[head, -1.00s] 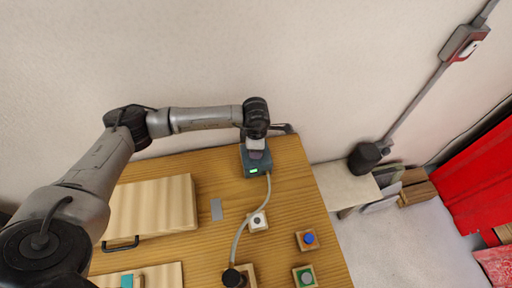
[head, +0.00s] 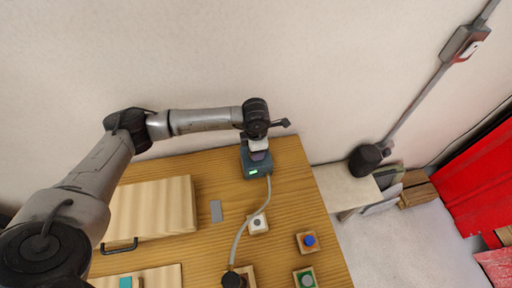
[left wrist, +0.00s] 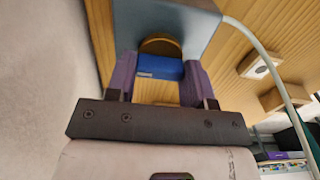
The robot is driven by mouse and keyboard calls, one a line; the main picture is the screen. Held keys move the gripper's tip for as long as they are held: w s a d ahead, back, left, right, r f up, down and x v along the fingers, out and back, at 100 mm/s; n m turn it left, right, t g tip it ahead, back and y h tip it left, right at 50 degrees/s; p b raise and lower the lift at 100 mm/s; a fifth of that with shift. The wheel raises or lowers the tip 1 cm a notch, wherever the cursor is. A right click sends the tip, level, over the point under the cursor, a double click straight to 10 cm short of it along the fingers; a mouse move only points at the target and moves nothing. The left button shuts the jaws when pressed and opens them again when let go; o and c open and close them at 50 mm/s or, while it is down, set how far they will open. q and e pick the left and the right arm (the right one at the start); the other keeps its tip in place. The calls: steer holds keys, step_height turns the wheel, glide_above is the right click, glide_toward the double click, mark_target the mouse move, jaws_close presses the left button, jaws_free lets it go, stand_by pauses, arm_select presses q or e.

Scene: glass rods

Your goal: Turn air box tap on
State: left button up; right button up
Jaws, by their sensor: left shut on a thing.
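The air box (head: 262,170) is a small grey-blue box at the back right of the wooden table, with a lit green display on its front. In the left wrist view the air box (left wrist: 165,20) is at the top. Its tap (left wrist: 160,67) has a blue handle and a round brass part. My left gripper (left wrist: 159,74) has purple fingers, one on each side of the blue handle, and is shut on it. In the head view my left gripper (head: 258,153) is at the air box and hides the tap. My right gripper is out of view.
A pale hose (head: 244,228) runs from the air box to a black-topped piece (head: 233,279). Blocks with a white (head: 258,222), a blue (head: 309,240) and a green (head: 306,278) button are nearby. A wooden box (head: 152,208) is left. The wall is behind.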

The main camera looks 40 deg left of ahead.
arm_select(q)
steer(key=o, duration=0.9)
steer(key=shift+o, duration=0.2)
steer(key=shift+r, duration=0.1)
step_height(320, 180, up, 14)
steer(key=b, duration=0.1)
steer(key=shift+f, duration=0.2)
